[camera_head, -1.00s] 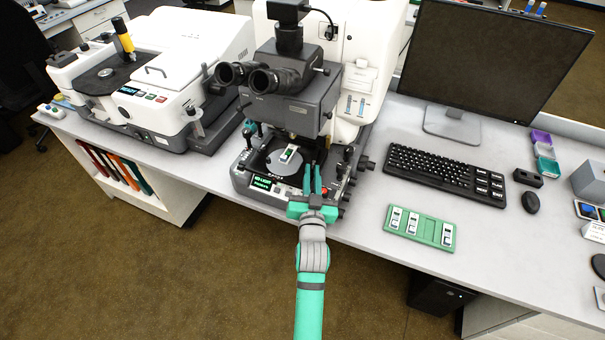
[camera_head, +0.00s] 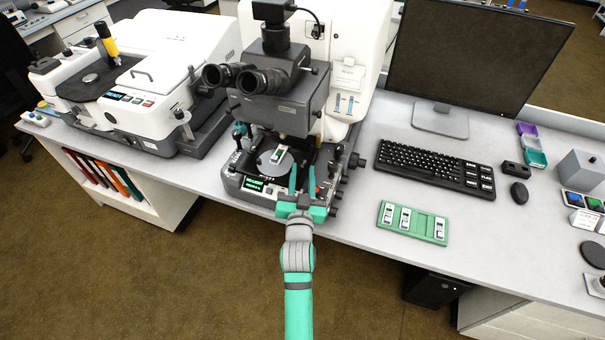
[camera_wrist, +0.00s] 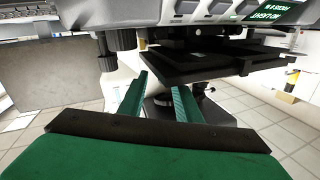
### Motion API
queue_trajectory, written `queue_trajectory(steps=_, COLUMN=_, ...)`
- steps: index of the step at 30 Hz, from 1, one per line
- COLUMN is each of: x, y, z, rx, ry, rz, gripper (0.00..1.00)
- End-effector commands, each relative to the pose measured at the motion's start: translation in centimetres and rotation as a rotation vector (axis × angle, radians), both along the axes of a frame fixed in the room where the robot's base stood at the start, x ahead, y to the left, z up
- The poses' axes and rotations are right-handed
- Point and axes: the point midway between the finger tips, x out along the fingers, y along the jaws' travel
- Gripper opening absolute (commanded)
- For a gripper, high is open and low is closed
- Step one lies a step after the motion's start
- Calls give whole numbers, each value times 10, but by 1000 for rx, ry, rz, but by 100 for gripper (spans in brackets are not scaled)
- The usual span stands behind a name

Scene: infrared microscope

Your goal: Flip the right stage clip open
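The microscope (camera_head: 285,103) stands on the bench with its dark stage (camera_head: 258,167) low at the front. A glass slide (camera_head: 277,155) lies on the round stage plate. The right stage clip is too small to make out in the head view, and I cannot identify it in the wrist view. My gripper (camera_head: 302,172) is at the front right of the stage, its two teal fingers pointing toward the microscope. The fingers are apart with nothing between them. In the wrist view the fingers (camera_wrist: 160,88) also stand apart, with the dark stage parts (camera_wrist: 195,65) beyond and above them.
Control knobs (camera_head: 337,190) line the microscope's right side, close to my gripper. A green slide tray (camera_head: 427,224), a keyboard (camera_head: 428,166) and a monitor (camera_head: 480,60) are to the right. Another white instrument (camera_head: 150,85) stands left. Bench between microscope and tray is clear.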

Motion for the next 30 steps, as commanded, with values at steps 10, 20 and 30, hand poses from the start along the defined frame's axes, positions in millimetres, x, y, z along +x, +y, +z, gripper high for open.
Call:
queue_trajectory(steps=10, x=-20, y=2, z=0, rx=0, ry=0, rz=2, gripper=31)
queue_trajectory(steps=20, x=-77, y=4, z=-1, rx=0, ry=2, rz=1, gripper=31)
queue_trajectory(steps=30, x=-106, y=5, z=0, rx=0, ry=0, rz=0, gripper=31)
